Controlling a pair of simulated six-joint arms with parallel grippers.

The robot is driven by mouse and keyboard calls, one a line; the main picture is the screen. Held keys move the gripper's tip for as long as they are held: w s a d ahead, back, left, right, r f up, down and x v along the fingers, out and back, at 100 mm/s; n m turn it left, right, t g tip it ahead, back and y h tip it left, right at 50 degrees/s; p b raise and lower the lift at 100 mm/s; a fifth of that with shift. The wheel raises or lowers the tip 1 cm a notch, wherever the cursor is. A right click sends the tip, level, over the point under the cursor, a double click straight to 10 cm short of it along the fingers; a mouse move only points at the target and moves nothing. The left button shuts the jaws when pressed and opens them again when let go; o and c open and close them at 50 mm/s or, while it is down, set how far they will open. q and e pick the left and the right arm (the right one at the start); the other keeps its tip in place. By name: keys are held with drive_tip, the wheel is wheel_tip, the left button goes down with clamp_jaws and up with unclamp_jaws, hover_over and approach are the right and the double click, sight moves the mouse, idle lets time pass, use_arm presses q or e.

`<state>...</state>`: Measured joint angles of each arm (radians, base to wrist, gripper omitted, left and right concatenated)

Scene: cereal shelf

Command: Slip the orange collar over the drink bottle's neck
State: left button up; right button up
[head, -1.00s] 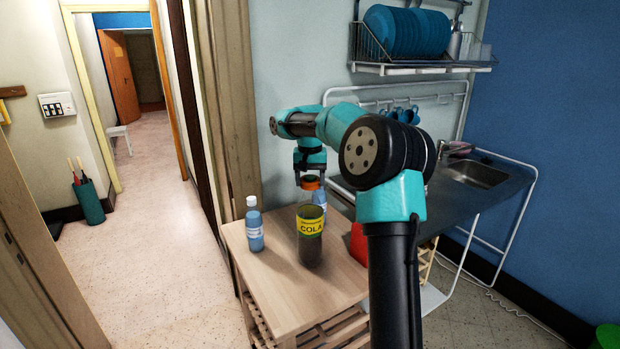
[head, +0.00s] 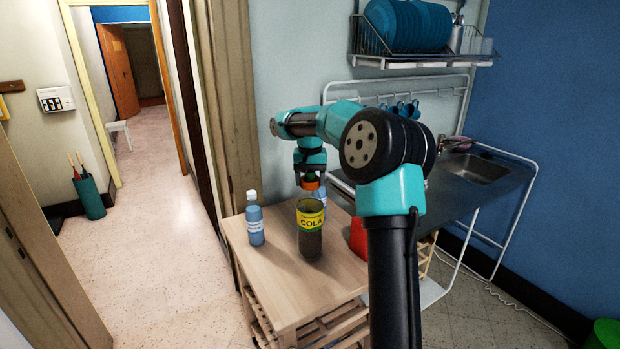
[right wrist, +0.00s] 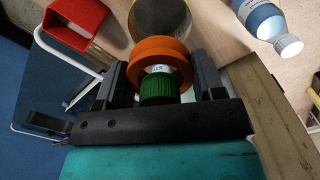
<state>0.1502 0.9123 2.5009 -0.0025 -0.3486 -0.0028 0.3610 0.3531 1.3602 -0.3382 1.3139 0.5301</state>
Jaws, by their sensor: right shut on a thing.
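My right gripper (head: 310,178) points down over the back of the small wooden table. It is shut on the orange collar (head: 310,186), with a finger on each side of it in the right wrist view (right wrist: 160,58). The drink bottle (head: 320,197) stands under it, pale blue and partly hidden behind the cola container. Its green cap (right wrist: 158,88) shows on the gripper's side of the collar, with a bit of white lettering inside the ring. The collar appears to be around the bottle's top; how far down it sits I cannot tell. My left gripper is not in view.
The cola container (head: 310,232) stands just in front of the drink bottle. A blue bottle with a white cap (head: 254,222) stands to the left. A red box (right wrist: 72,22) is on the other side, mostly behind my right arm in the head view. The table's front (head: 290,290) is clear.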

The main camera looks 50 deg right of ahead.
drive_tip(key=shift+f, duration=0.35)
drive_tip(key=o, duration=1.2)
wheel_tip(320, 180, up, 17)
drive_tip(key=shift+r, duration=0.2)
drive_tip(key=shift+w, duration=0.1)
idle(0.5)
